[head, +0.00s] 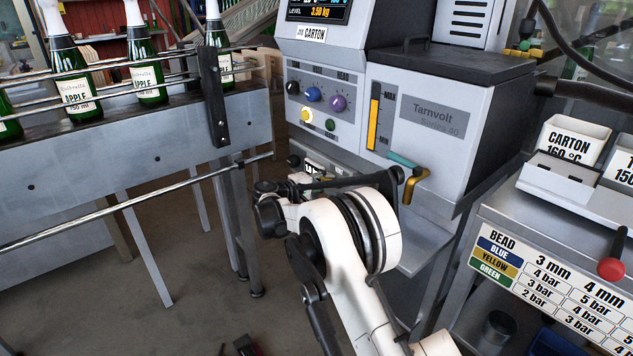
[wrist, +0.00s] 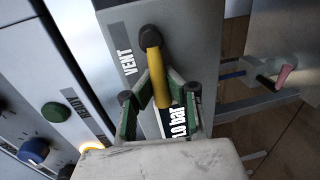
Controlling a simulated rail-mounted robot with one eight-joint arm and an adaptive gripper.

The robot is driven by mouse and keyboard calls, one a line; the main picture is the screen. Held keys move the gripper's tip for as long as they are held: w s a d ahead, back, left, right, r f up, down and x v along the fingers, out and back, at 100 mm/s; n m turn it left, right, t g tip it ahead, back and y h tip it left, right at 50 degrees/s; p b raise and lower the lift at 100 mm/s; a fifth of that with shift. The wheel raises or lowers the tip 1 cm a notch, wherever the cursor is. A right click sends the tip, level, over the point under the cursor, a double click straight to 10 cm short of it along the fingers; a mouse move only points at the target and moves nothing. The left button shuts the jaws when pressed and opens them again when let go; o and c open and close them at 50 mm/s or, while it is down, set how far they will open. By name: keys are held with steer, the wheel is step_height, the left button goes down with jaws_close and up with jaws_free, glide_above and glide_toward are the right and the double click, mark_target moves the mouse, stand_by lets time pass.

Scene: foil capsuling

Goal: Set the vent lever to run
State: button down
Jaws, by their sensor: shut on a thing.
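In the wrist view the vent lever (wrist: 156,65) is a yellow arm hanging from a black pivot on a grey panel. A VENT label (wrist: 125,58) is to the upper left of it, and a label ending in "0 bar" (wrist: 179,122) is partly hidden behind my fingers. My gripper (wrist: 161,82) has its green-and-grey fingers on either side of the yellow arm and is shut on it. The lever points down in the picture, toward the bar label. In the head view my gripper (head: 292,188) is at the machine's lower front, and my wrist hides the lever.
The Tarnvolt machine (head: 432,125) has knobs (head: 312,95) and a yellow elbow-shaped part (head: 411,184) close to my arm. A conveyor with bottles (head: 146,65) and its rail stand left. A bench with a settings chart (head: 560,283) stands right. Open floor lies left of my arm.

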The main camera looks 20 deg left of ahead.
steer(key=c, duration=2)
jaws_free()
steer(key=shift+o, duration=0.2)
steer(key=v, duration=1.2)
